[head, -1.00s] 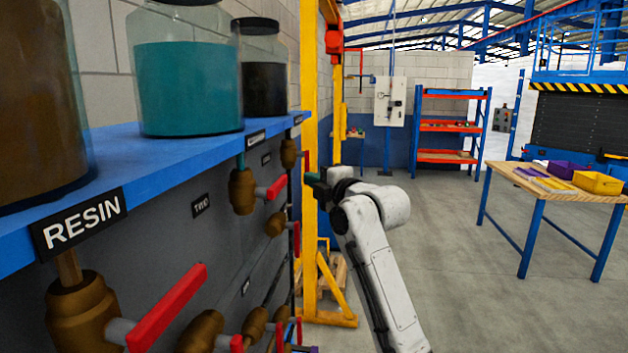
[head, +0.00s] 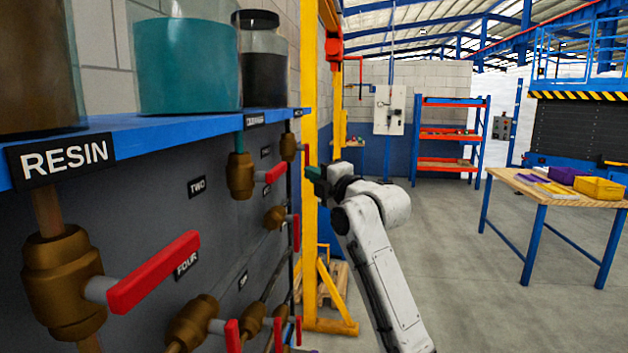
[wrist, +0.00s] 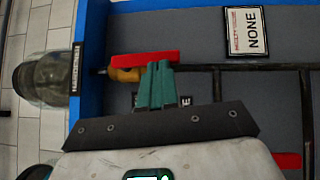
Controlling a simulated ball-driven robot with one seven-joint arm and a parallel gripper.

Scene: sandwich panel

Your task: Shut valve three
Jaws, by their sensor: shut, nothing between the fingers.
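The dark valve panel (head: 150,160) has brass valves with red handles. No label reading "three" is legible. My gripper (head: 315,181) is at the far end of the panel in the head view, by the far upper valve (head: 288,147). In the wrist view, the teal fingers (wrist: 160,82) are together and empty. Their tips overlap the right part of a red handle (wrist: 145,58) on a brass valve (wrist: 124,75); I cannot tell whether they touch. That handle lies roughly along its pipe (wrist: 240,67). A label ending in "E" (wrist: 185,101) is mostly hidden behind the fingers.
A blue shelf (head: 180,127) with jars juts out above the valves. A yellow post (head: 310,240) stands just beyond the panel. A placard reading "NONE" (wrist: 250,32) hangs on the panel. A worktable (head: 560,192) stands at right; the floor between is clear.

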